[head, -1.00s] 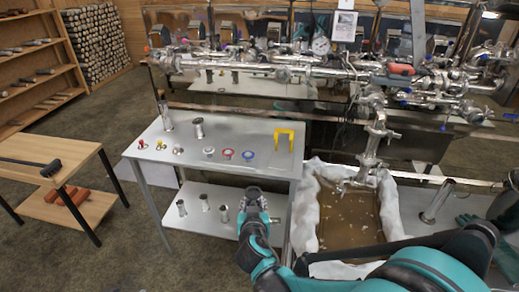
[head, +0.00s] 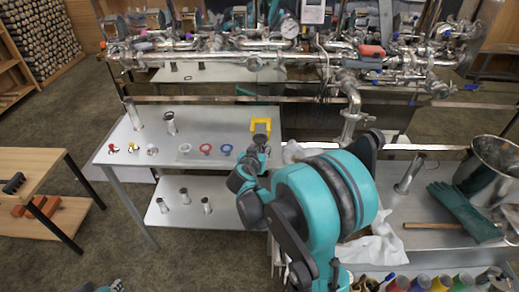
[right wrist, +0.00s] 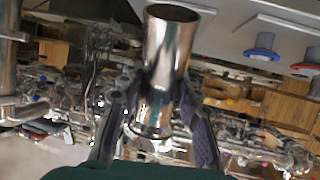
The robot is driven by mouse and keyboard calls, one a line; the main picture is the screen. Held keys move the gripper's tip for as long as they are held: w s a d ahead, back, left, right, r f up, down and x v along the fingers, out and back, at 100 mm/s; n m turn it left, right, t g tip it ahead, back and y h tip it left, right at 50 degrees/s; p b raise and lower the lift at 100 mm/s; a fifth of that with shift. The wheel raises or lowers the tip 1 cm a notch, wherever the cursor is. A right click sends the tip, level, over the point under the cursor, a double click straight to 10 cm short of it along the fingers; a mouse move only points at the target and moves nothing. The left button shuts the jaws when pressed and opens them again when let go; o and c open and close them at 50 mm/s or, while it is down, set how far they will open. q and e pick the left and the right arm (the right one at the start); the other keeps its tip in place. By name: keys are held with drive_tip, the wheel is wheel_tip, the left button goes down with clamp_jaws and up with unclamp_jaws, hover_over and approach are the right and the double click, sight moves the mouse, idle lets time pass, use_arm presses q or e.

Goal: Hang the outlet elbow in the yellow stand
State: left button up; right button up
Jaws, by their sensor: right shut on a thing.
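The yellow stand (head: 266,122) is a small fork-like bracket at the right end of the upper grey table. My right gripper (head: 258,150) is just in front of it, at the table's edge. It is shut on a shiny metal tube piece with a flared rim, taken as the outlet elbow, which fills the middle of the right wrist view (right wrist: 168,45) between the two fingers (right wrist: 158,115). In the head view a grey part overlaps the stand's opening; I cannot tell whether it touches or rests in it.
The grey table (head: 215,125) carries metal tubes (head: 170,122) and small clamps and coloured rings (head: 206,148) left of the stand. Several tubes (head: 184,196) stand on its lower shelf. The steel pipework (head: 220,58) runs behind. A green glove (head: 462,210) and bucket (head: 495,165) lie right.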

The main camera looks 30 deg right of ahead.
drive_tip(key=shift+w+a+b+x, duration=0.15)
drive_tip(key=shift+b+x, duration=0.2)
drive_tip(key=shift+x, duration=0.8)
drive_tip(key=shift+w+a+b+x, duration=0.15)
drive_tip(key=shift+b+x, duration=0.15)
drive_tip(key=shift+x, duration=0.85)
drive_tip(key=shift+w+f, duration=0.1)
drive_tip(key=shift+w, duration=0.05)
drive_tip(key=shift+w+d+f, duration=0.1)
drive_tip(key=shift+w+d, duration=0.2)
drive_tip(key=shift+w, duration=0.1)
drive_tip(key=shift+w, duration=0.1)
drive_tip(key=shift+w+d+b, duration=0.35)
drive_tip(key=shift+w, duration=0.1)
drive_tip(key=shift+w+d, duration=0.3)
drive_tip(key=shift+w, duration=0.2)
drive_tip(key=shift+w+d, duration=0.3)
drive_tip(key=shift+w, duration=0.25)
drive_tip(key=shift+w+d, duration=0.2)
drive_tip(key=shift+w, duration=0.1)
drive_tip(key=shift+w+d, duration=0.55)
drive_tip(key=shift+w, duration=0.3)
